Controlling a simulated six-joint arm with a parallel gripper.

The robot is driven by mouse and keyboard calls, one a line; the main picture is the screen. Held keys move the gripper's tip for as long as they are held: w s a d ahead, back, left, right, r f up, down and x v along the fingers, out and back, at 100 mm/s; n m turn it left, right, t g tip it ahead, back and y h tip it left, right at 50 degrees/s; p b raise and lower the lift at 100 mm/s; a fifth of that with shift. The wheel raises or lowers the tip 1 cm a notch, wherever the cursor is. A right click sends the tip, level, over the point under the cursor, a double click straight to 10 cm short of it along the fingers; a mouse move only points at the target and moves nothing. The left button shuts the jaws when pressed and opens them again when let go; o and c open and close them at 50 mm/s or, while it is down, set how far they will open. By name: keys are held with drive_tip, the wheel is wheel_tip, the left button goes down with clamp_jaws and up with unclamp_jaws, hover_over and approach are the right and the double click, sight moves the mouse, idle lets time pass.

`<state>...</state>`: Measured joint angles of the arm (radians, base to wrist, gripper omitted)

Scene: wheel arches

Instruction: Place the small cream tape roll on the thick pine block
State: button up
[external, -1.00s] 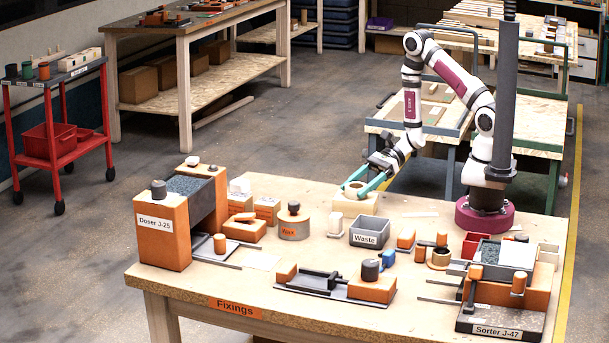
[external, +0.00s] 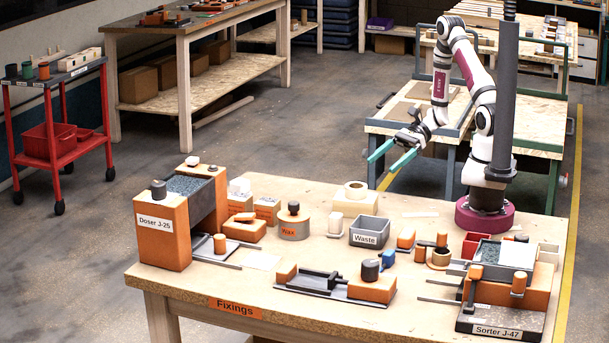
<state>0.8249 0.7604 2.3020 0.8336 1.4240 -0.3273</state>
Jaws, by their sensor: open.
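The small cream tape roll (external: 356,187) lies flat on top of the thick pine block (external: 354,205), near the back edge of the table. My gripper (external: 386,162) is open and empty. Its two green fingers are raised above and to the right of the roll, apart from it and from the block. The lower part of the block's left side is partly hidden by a small white object (external: 335,224) in front of it.
The grey Waste bin (external: 369,232) stands in front of the block. The round Wax container (external: 293,222) and orange blocks stand to the left. The Sorter J-47 unit (external: 497,328) is at the right and the Doser J-25 unit (external: 160,235) at the left.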

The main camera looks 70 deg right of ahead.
drive_tip(key=s+a+r+n+g, duration=0.5)
drive_tip(key=a+r+n, duration=0.1)
drive_tip(key=r+n, duration=0.1)
drive_tip(key=s+r+n+g+h, duration=0.2)
drive_tip(key=s+r+n+h, duration=0.3)
drive_tip(key=s+n+h, duration=0.4)
drive_tip(key=s+n, duration=0.2)
drive_tip(key=shift+s+r+h, duration=0.2)
drive_tip(key=shift+s+h, duration=0.15)
drive_tip(key=shift+h, duration=0.05)
drive_tip(key=shift+o, duration=0.2)
drive_tip(key=shift+o, duration=0.3)
